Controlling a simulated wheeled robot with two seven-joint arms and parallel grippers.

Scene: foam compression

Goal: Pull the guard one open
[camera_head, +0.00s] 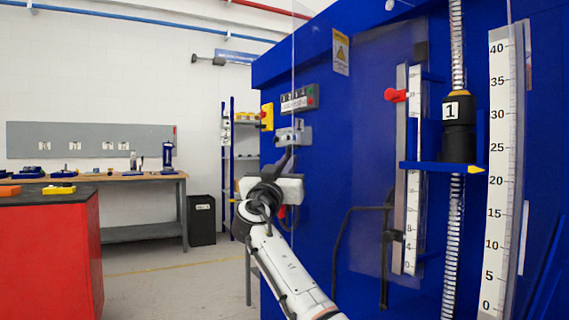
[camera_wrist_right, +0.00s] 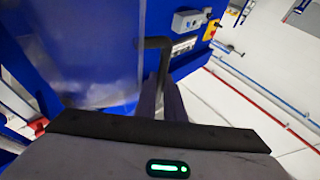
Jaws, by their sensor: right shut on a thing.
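Guard one appears as a clear, see-through panel in front of the blue machine; its thin edge (camera_head: 293,70) shows at the upper middle of the head view. In the right wrist view the hazy clear panel (camera_wrist_right: 95,50) fills the upper left. A black handle bar (camera_wrist_right: 154,43) stands at its right edge. My right gripper (camera_head: 284,162) reaches up to the machine's left side, its dark fingers (camera_wrist_right: 165,100) shut on the handle. The exact finger contact is partly hidden by the wrist. My left gripper is not in view.
The blue machine (camera_head: 325,130) carries a switch box (camera_head: 299,98), a red knob (camera_head: 395,95), a black weight marked 1 (camera_head: 458,112) and a ruler scale (camera_head: 496,200). A red cabinet (camera_head: 50,255) stands at left, a workbench (camera_head: 140,178) behind. The floor between is clear.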

